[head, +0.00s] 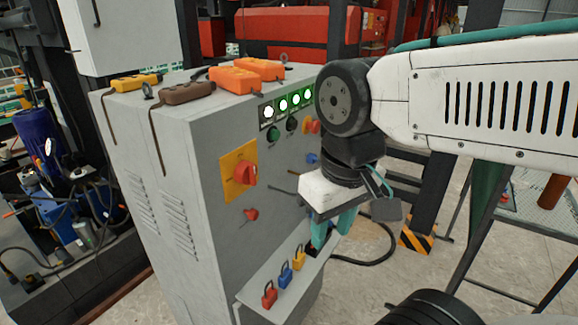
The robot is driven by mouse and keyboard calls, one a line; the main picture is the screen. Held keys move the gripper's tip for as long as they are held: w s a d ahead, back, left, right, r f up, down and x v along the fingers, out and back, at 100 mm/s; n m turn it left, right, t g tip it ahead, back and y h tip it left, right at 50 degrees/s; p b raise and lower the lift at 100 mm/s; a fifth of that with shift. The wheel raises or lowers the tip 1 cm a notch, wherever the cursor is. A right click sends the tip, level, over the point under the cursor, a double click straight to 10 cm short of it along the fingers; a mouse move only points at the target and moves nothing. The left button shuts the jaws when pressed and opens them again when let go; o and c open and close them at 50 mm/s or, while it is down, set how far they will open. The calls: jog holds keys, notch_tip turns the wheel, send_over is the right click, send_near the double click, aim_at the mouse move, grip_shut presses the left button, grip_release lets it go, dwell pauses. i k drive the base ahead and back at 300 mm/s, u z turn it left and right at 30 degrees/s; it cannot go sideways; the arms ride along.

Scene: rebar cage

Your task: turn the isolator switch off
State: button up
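The isolator switch (245,174) is a red rotary handle on a yellow square plate, on the front of a grey control cabinet (215,135). A smaller red knob (251,214) sits below it. My gripper (333,232) points down to the right of the switch, in front of the cabinet and apart from the handle. Its teal fingers are seen at an angle near the right end of a small shelf. Whether they are apart or hold something is unclear. The arm hides part of the cabinet's right side.
Red, blue and yellow padlocks (285,273) hang along the shelf (262,290). Orange and brown pendants (235,79) lie on the cabinet top. A dark cable (375,255) lies on the floor to the right.

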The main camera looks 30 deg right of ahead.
aim_at(244, 173)
jog(key=u, duration=0.7)
jog(key=k, duration=0.95)
jog(key=z, duration=0.5)
